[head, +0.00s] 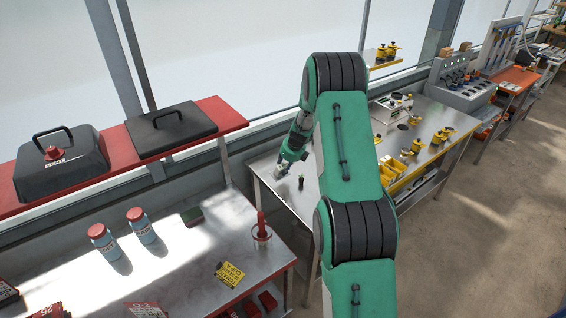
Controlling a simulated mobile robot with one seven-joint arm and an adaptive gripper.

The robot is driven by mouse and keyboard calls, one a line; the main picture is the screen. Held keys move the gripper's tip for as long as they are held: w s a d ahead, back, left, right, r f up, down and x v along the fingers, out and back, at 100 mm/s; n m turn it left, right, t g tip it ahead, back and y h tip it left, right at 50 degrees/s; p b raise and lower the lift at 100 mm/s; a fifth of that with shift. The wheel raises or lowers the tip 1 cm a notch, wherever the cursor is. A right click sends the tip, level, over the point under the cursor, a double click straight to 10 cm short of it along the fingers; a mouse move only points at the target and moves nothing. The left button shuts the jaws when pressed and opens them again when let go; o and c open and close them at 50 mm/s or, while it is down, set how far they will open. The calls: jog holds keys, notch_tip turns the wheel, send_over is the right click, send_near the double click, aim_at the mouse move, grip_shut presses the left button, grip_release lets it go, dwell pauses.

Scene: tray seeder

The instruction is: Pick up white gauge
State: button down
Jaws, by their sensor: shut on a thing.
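My gripper (282,168) is at the end of my green arm, low over the left end of the steel bench (268,180). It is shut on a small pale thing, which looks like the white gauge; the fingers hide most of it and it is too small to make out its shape. I cannot tell whether it touches the bench top. A small dark upright piece (301,183) stands on the bench just right of my gripper.
My arm hides the bench's middle. Yellow bins (391,172) and several yellow-black parts stand on its right side. The nearer left bench (180,265) holds two blue bottles with red caps, a red-handled tool (262,232) and a yellow sign (230,273). A red shelf (225,114) carries dark lids.

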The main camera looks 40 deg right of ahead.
jog(key=s+a, duration=0.3)
jog(key=s, duration=0.3)
jog(key=shift+s+r, duration=0.15)
jog(key=shift+r, duration=0.25)
dwell(0.5)
